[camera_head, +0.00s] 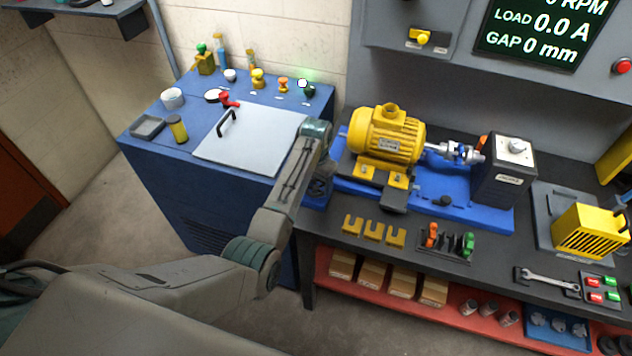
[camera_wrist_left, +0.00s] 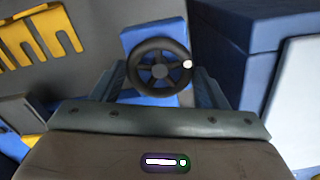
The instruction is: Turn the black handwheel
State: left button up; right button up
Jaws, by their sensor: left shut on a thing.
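The black handwheel (camera_wrist_left: 159,71) has spokes and a pale knob at its right rim. It shows in the left wrist view, in front of a blue block. My left gripper (camera_wrist_left: 158,92) is shut on the handwheel, with one finger on each side of its lower part. In the head view my left gripper (camera_head: 319,187) is at the left end of the blue motor base (camera_head: 480,214), beside the blue cabinet. The handwheel is hidden there behind my arm. My right gripper is in neither view.
The yellow motor (camera_head: 387,135) and a dark grey block (camera_head: 502,172) stand on the blue base. Yellow slotted shims (camera_head: 374,230) lie in front. The blue cabinet (camera_head: 200,200) with a pale lid (camera_head: 252,142) stands close to my left arm.

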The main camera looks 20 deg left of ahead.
pick_arm(q)
jog(key=m, duration=0.6)
jog(key=shift+m, duration=0.3)
jog(key=m, duration=1.2)
jog(key=shift+m, duration=0.3)
jog(key=m, duration=0.3)
jog(key=shift+w, duration=0.1)
jog(key=shift+m, duration=2)
jog(key=o, duration=1)
jog(key=shift+c, duration=0.2)
